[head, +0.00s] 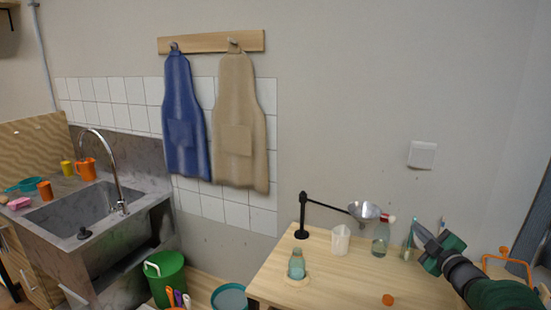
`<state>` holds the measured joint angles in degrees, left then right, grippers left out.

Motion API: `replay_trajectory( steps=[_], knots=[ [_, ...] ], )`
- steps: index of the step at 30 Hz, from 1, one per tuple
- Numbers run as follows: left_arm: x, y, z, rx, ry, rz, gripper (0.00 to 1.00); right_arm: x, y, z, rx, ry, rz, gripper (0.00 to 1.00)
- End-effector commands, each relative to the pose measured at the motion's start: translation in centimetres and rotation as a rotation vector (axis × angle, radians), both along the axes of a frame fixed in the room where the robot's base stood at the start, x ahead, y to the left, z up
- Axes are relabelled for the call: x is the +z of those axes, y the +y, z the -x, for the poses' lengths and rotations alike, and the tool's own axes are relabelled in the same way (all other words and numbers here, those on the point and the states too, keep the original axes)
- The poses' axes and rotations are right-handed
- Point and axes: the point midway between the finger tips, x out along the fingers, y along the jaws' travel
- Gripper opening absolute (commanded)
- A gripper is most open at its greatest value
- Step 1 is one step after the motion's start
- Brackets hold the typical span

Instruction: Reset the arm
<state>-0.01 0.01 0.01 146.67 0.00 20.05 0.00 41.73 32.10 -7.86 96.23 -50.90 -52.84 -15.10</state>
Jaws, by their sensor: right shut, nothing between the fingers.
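My right arm comes in from the lower right, dark with green parts. Its gripper (428,240) is shut and empty, above the right part of the wooden table (340,285). The fingertips show close to a slim greenish bottle (407,246) on the table; I cannot tell whether they touch it. My left gripper is not in view.
A green bucket (165,278) stands left of the table. A sink (85,215) is further left.

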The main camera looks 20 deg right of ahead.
Motion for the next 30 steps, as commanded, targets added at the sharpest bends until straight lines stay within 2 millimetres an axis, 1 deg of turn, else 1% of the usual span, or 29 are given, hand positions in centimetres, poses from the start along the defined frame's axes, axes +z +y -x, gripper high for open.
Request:
replay_trajectory(
  steps=[1,2,3,5,6,7,8,9,11,12,14,15,18,21,24,30],
  knots=[
    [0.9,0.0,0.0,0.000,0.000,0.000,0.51,-0.2,3.0,-1.0,-0.030,0.041,-0.094,0.00],
    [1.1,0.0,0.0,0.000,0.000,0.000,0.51,-1.0,4.8,-1.3,-0.059,0.075,-0.158,0.00],
    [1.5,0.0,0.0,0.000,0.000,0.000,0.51,-2.2,7.2,-1.3,-0.097,0.128,-0.245,0.00],
    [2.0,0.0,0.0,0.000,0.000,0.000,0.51,-4.6,11.4,-0.5,-0.152,0.224,-0.373,0.00],
    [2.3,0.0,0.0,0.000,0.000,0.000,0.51,-6.3,14.3,0.6,-0.187,0.296,-0.455,0.00],
    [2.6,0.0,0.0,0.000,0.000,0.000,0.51,-7.6,16.5,1.6,-0.212,0.353,-0.512,0.00],
    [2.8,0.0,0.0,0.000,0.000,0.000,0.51,-8.9,18.6,2.8,-0.236,0.411,-0.565,0.00],
    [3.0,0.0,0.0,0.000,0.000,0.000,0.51,-10.6,21.3,4.7,-0.266,0.489,-0.626,0.00],
    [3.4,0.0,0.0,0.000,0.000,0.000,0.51,-12.8,25.1,7.9,-0.310,0.605,-0.707,0.00],
    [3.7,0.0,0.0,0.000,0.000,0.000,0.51,-14.2,27.6,10.3,-0.339,0.685,-0.754,0.00],
    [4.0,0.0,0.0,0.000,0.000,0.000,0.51,-15.9,30.9,14.1,-0.380,0.798,-0.810,0.00],
    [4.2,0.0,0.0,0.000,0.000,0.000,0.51,-16.9,32.8,16.6,-0.407,0.870,-0.838,0.00],
    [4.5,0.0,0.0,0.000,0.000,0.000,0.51,-18.4,36.2,21.7,-0.461,1.012,-0.884,0.00],
    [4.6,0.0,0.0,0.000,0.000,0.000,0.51,-19.2,37.9,24.9,-0.496,1.096,-0.904,0.00],
    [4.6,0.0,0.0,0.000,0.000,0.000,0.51,-19.4,38.4,25.9,-0.510,1.122,-0.910,0.00],
    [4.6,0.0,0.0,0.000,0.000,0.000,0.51,-19.4,38.4,25.9,-0.510,1.122,-0.910,0.00]
  ],
)
